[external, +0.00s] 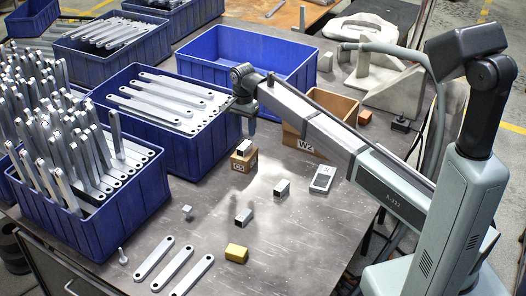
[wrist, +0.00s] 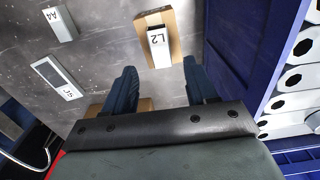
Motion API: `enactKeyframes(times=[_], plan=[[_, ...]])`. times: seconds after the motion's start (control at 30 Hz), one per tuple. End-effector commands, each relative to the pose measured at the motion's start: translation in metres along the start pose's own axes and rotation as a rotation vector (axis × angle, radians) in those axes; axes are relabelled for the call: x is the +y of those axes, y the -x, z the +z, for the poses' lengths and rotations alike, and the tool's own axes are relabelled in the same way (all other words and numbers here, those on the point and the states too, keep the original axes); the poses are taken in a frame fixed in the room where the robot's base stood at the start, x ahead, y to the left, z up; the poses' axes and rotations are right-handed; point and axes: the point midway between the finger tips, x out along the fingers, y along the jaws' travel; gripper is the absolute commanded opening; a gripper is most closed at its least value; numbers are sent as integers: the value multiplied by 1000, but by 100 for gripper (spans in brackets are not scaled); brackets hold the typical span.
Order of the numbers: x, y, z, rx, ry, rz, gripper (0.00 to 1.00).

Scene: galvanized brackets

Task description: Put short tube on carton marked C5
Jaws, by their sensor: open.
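A short grey tube (external: 246,147) with a white end sits on top of a small brown carton (external: 241,163) whose front label seems to read C5. In the wrist view the tube (wrist: 159,50), tagged L2, lies on the carton (wrist: 146,22), which shows around it. My gripper (external: 246,116) is above the tube and apart from it. In the wrist view my gripper (wrist: 162,82) is open and empty, and the tube lies just beyond the gap between its fingers. The carton's label is hidden in the wrist view.
Two other tubes (external: 282,187) (external: 243,217) and a flat grey piece (external: 322,178) lie nearby. A carton marked W2 (external: 305,143) stands right of my gripper. A blue bin of brackets (external: 190,150) stands close on the left.

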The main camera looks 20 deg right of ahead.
Motion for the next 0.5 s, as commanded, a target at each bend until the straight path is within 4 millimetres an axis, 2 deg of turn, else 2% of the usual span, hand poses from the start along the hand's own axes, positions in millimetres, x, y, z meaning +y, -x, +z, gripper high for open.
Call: enactKeyframes(times=[0.03,0.2,0.5], plan=[[-1,10,0,1,0,-2,57],[-1,32,0,0,0,-1,57],[0,46,0,0,0,1,57]])
